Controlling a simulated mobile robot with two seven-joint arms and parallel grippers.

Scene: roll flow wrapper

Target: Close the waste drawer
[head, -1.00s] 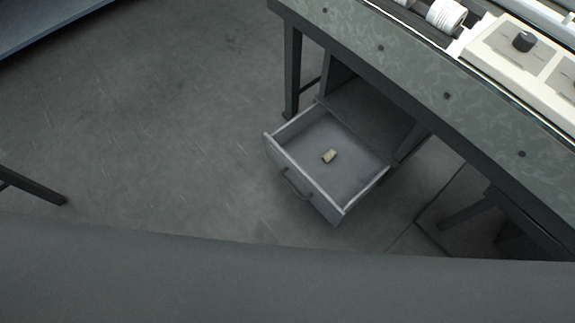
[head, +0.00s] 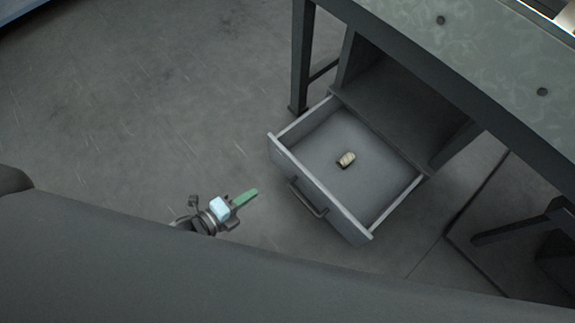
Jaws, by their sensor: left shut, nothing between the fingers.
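The grey waste drawer (head: 318,195) stands pulled out from the cabinet under the machine table. A dark bar handle (head: 308,201) is on its front panel. A small beige crumpled piece (head: 346,160) lies on the drawer floor. My left gripper (head: 254,193) is in the lower middle, to the left of the drawer front and apart from it. Its green fingers are shut with nothing between them. My right gripper does not show.
The cabinet (head: 395,105) and the table leg (head: 301,60) stand behind the drawer, under the table top (head: 480,40). Open grey floor (head: 150,110) lies to the left. Dark frame parts (head: 525,225) stand at the right.

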